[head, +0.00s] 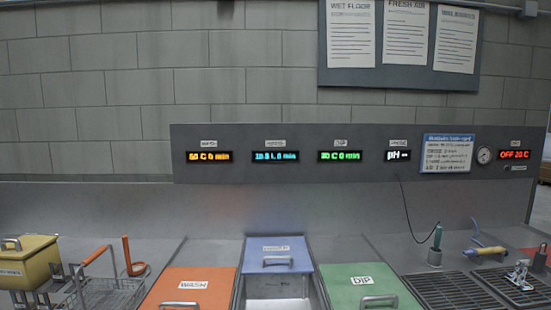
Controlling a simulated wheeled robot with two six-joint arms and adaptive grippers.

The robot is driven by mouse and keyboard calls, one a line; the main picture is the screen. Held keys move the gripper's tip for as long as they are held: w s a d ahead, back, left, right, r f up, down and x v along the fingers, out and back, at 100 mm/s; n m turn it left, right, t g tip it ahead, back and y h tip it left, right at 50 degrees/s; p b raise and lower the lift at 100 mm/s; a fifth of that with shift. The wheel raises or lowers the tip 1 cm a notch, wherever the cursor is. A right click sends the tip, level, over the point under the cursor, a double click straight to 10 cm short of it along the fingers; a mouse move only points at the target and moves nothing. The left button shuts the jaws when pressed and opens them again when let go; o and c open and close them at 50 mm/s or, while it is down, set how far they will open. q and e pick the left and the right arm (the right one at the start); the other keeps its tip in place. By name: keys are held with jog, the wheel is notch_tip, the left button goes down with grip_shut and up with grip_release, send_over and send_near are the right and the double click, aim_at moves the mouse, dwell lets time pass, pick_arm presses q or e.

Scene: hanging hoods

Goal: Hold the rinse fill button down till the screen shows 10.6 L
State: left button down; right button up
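The rinse screen (275,156) glows cyan on the grey wall panel, under a small label. It seems to read about 10-point-something L and 0 min; the digit after the point is too blurred to tell. The blue rinse lid (277,254) sits on the middle tank, set back from the front, with a pale opening (277,303) below it. I cannot make out a rinse fill button in this view. Neither of my grippers is in view.
The orange WASH lid (187,289) and green DIP lid (367,288) flank the middle tank. A wire basket (108,292) and yellow box (29,262) stand left. A probe (436,239) on a cable and drain grates (451,290) are right. The panel front is clear.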

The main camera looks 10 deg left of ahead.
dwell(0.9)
